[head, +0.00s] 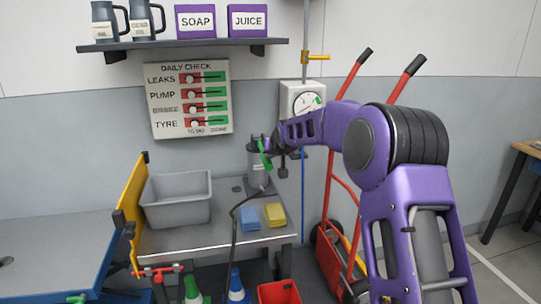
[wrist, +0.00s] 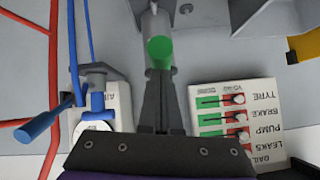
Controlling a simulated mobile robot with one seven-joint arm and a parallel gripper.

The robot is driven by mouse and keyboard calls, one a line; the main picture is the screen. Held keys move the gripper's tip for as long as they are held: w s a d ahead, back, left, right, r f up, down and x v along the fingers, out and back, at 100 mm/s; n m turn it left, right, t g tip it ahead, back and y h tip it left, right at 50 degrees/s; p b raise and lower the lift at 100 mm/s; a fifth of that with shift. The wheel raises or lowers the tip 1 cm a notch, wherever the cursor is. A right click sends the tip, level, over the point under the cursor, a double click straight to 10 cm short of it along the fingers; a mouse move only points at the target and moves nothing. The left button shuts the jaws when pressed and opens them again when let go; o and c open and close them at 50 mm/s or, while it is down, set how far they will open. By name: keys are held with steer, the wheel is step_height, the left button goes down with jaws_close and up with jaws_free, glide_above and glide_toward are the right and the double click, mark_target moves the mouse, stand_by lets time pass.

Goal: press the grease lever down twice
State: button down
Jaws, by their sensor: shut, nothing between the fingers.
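The grease pump (head: 259,170) is a grey cylinder standing on the metal bench, with a hose at its foot. Its lever ends in a green grip (head: 265,154), which slants downward in the head view. My gripper (head: 275,147) is at the grip's right side there, partly hidden by my own wrist. In the wrist view my gripper (wrist: 158,76) is shut and empty. The green grip (wrist: 160,50) lies right at the fingertips, its grey lever arm running up from it. Whether the fingers touch the grip I cannot tell.
A grey bin (head: 178,200), a blue sponge (head: 249,218) and a yellow sponge (head: 275,214) are on the bench. The gauge box (head: 303,101) and the daily check board (head: 188,100) are on the wall. A red hand truck (head: 329,200) stands to the right, behind my arm.

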steer(key=shift+s+d+f+g, duration=0.1)
steer(key=shift+f+g, duration=0.05)
steer(key=shift+f, duration=0.35)
steer(key=shift+s+f+g, duration=0.1)
steer(key=shift+f+g, duration=0.05)
steer(key=shift+f, duration=0.3)
steer(key=r, duration=0.1)
steer(key=r+p, duration=0.1)
steer(key=r, duration=0.1)
steer(key=r+p, duration=0.1)
steer(key=r, duration=0.1)
steer(key=shift+w+d+r, duration=0.1)
steer(key=shift+d, duration=0.2)
steer(key=s+d+r, duration=0.2)
steer(key=s+d, duration=0.1)
steer(key=s, duration=0.6)
steer(key=shift+s, duration=0.2)
steer(key=shift+d, duration=0.1)
